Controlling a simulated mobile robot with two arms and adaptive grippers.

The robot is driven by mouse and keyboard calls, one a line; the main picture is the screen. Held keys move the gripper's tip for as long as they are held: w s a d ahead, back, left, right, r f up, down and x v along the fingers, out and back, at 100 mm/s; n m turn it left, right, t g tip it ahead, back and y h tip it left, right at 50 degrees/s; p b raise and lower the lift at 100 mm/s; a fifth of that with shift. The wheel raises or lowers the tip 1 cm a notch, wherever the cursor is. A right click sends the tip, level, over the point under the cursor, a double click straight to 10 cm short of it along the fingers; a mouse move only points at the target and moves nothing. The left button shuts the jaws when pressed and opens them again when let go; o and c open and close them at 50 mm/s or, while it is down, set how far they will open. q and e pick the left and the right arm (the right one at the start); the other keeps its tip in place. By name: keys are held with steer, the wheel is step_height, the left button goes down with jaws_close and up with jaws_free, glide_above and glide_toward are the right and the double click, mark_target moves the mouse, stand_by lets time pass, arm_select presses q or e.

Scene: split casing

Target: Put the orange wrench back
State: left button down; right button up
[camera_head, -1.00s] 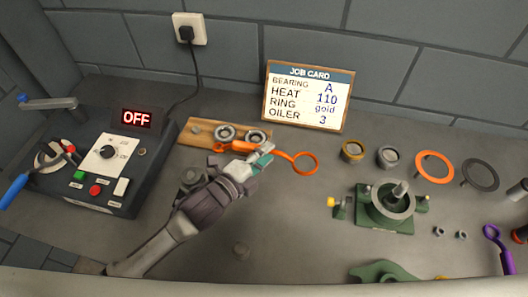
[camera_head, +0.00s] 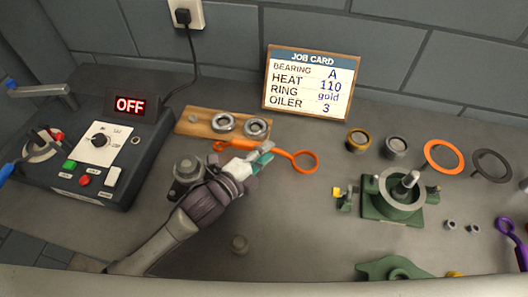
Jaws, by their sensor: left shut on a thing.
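The orange wrench (camera_head: 304,160) has a ring at its right end and a smaller open-looking end at its left. My left gripper (camera_head: 262,157) is shut on its middle, with the teal fingertips around the handle. The wrench lies roughly level, just in front of the wooden board; I cannot tell whether it touches the table. The fingers hide part of its handle. My right gripper is not in view.
The wooden board (camera_head: 183,126) with bearings is behind the wrench. The heater box (camera_head: 133,176) showing OFF stands left. A green housing (camera_head: 380,210), two small rings, an orange ring (camera_head: 457,160) and a dark ring (camera_head: 508,168) are right. A purple tool (camera_head: 505,226) lies far right. A job card (camera_head: 310,82) stands behind.

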arm_select(q)
steer(key=shift+f, duration=0.4)
steer(key=c, duration=0.8)
jaws_free()
steer(key=shift+o, duration=0.2)
steer(key=shift+f, duration=0.1)
steer(key=shift+f, duration=0.1)
